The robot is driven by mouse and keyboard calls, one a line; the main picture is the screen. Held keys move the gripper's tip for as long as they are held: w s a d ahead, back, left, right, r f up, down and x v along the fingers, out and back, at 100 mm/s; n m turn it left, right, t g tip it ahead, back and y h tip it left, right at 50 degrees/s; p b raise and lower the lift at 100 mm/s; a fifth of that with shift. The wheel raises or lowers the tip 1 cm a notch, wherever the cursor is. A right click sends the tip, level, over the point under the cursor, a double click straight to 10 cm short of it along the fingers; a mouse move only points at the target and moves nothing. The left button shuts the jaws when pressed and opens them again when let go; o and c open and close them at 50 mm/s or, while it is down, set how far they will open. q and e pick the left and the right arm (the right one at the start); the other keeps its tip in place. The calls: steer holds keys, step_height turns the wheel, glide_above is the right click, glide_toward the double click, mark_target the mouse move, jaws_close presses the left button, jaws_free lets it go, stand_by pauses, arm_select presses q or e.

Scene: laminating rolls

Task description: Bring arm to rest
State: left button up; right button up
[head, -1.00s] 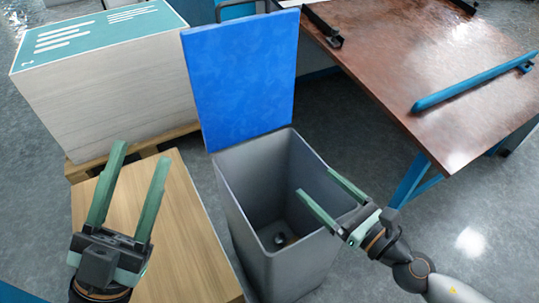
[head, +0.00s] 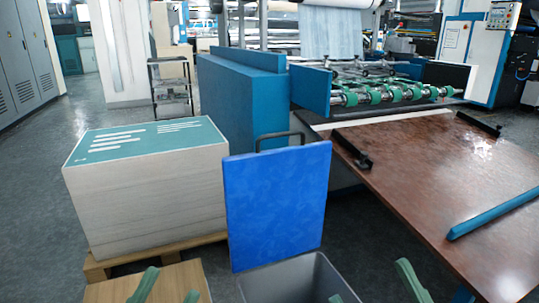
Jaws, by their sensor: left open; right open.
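My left gripper (head: 168,290) shows at the bottom edge of the head view, in front of the wooden surface. Only the tips of its two green fingers are visible, apart and with nothing between them. My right gripper (head: 433,288) is at the bottom edge, right of the grey bin (head: 290,280). Its green fingertips are apart and empty. The rest of both arms is out of view.
A large paper stack (head: 150,195) sits on a pallet (head: 100,270) at left, behind a wooden top (head: 185,277). A brown table (head: 430,195) with a blue bar (head: 495,212) is at right. Laminating machinery (head: 390,92) stands behind.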

arm_select(q)
steer(key=w+a+f+n+g+y+p, duration=0.25)
steer(key=w+n+y+p, duration=0.55)
steer(key=p, duration=0.9)
arm_select(e)
steer(key=w+d+f+m+g+h, duration=0.2)
steer(key=w+f+m+g+h, duration=0.15)
steer(key=w+m+h, duration=0.45)
steer(key=s+d+f+g+h+p, duration=0.1)
steer(key=s+g+p, duration=0.3)
steer(key=p, duration=0.5)
steer(key=s+d+f+m+g+h+p, duration=0.1)
steer(key=s+d+f+g+h+p, duration=0.1)
steer(key=p, duration=0.7)
steer(key=s+f+g+h, duration=0.1)
steer(key=s+f+g, duration=0.1)
steer(key=s+g, duration=0.1)
steer(key=shift+s+f+p, duration=0.35)
steer(key=shift+s+p, duration=0.05)
arm_select(q)
steer(key=s+a+f+n+g+y, duration=0.2)
steer(key=s+f+g+y, duration=0.3)
steer(key=s+g, duration=0.5)
steer(key=shift+s+a+f, duration=0.25)
steer(key=shift+a+f, duration=0.1)
steer(key=shift+f, duration=0.65)
arm_select(e)
steer(key=shift+s+f+m+h, duration=0.3)
steer(key=shift+f, duration=0.05)
